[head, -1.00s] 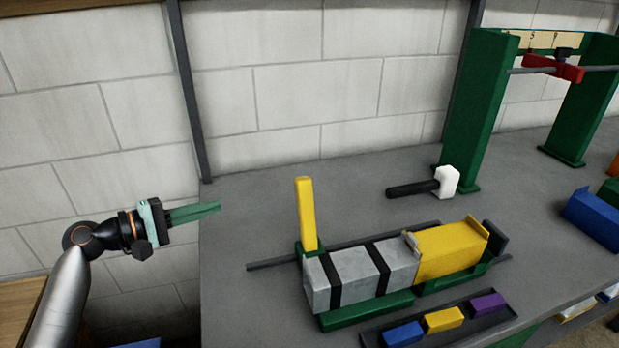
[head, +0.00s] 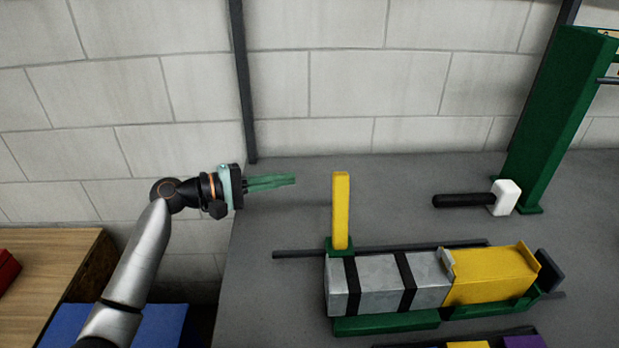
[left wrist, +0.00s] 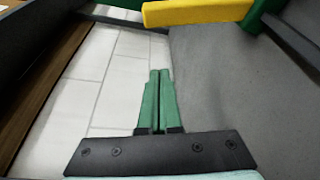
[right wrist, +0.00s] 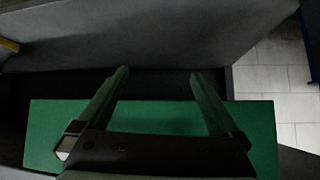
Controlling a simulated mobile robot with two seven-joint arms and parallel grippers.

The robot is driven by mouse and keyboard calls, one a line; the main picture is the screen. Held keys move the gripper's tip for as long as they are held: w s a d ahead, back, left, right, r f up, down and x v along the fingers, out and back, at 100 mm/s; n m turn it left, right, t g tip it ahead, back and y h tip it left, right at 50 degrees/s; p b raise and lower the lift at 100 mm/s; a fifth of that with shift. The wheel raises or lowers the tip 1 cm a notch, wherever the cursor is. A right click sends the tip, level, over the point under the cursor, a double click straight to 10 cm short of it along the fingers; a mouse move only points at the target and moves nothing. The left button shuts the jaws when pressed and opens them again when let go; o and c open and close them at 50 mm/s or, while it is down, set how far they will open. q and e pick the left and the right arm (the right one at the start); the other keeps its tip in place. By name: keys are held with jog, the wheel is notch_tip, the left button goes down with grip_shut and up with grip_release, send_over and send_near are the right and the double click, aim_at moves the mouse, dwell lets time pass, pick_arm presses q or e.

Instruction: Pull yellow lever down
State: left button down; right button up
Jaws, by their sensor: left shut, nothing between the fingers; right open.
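The yellow lever (head: 341,208) stands upright on a green base at the left end of the metal duct fixture on the grey bench. It also shows in the left wrist view (left wrist: 198,13), at the top. My left gripper (head: 294,181) is shut and empty, its green fingers pointing right toward the lever, with a gap between them. Its fingertips also show in the left wrist view (left wrist: 159,72), below the lever and apart from it. My right gripper (right wrist: 158,72) is open and empty, in front of a green panel (right wrist: 165,118); it does not show in the head view.
A grey duct piece (head: 385,283) with black bands and a yellow block (head: 490,276) lie right of the lever. A black-handled mallet (head: 505,197) lies behind, near a green post (head: 560,120). Bare bench (head: 285,310) lies left of the fixture. A wooden table (head: 45,262) stands at left.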

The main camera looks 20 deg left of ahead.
aim_at(340, 215)
pick_arm(q)
jog(key=w+d+p, duration=0.2)
jog(key=d+p, duration=0.1)
jog(key=d, duration=0.5)
jog(key=shift+w+d+r, duration=0.15)
jog(key=shift+w+d, duration=0.15)
jog(key=shift+w, duration=0.05)
pick_arm(e)
notch_tip(340, 215, up, 3)
jog(key=shift+f, duration=0.1)
